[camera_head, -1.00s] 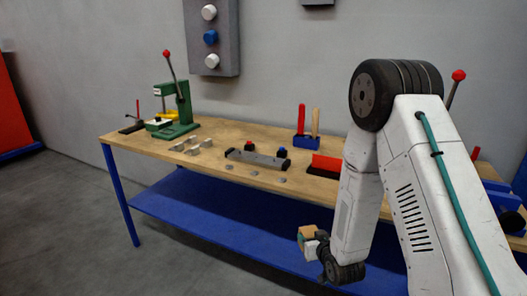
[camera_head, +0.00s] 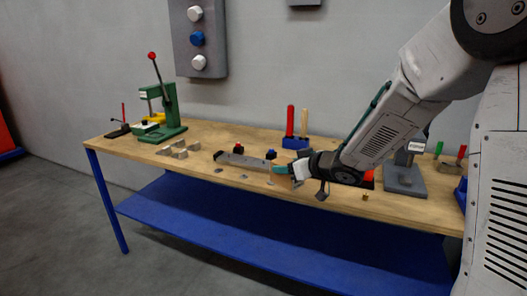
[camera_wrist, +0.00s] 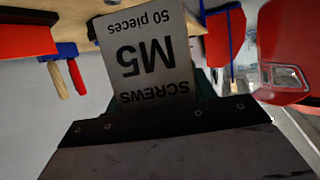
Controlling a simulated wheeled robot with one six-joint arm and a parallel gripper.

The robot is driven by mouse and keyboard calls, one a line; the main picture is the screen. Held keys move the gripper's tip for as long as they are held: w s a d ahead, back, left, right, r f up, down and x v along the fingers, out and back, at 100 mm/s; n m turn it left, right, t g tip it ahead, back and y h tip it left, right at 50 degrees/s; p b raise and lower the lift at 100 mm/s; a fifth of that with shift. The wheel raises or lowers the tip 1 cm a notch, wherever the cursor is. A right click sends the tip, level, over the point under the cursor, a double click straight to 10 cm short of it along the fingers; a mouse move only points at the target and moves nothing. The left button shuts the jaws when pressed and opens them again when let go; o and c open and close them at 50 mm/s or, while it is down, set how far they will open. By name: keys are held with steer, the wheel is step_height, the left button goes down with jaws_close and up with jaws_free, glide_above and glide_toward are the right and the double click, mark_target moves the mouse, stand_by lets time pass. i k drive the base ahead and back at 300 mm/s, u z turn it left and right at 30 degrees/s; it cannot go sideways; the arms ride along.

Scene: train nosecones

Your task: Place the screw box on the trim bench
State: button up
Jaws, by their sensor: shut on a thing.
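The screw box (camera_wrist: 148,58) fills the middle of the wrist view, its grey label reading "SCREWS M5 50 pieces" upside down. My gripper (camera_wrist: 160,108) is shut on it. In the head view the tan box (camera_head: 280,181) is small and partly hidden by my gripper (camera_head: 288,171), at the front edge of the trim bench. The trim bench (camera_head: 215,138) has a wooden top and blue legs. I cannot tell whether the box touches the top.
A green press (camera_head: 168,108) stands at the bench's left end. A grey-based device (camera_head: 405,182) is at right. A blue shelf (camera_head: 220,225) runs below.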

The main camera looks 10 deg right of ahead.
mark_target(261, 153)
steer(key=i, duration=1.45)
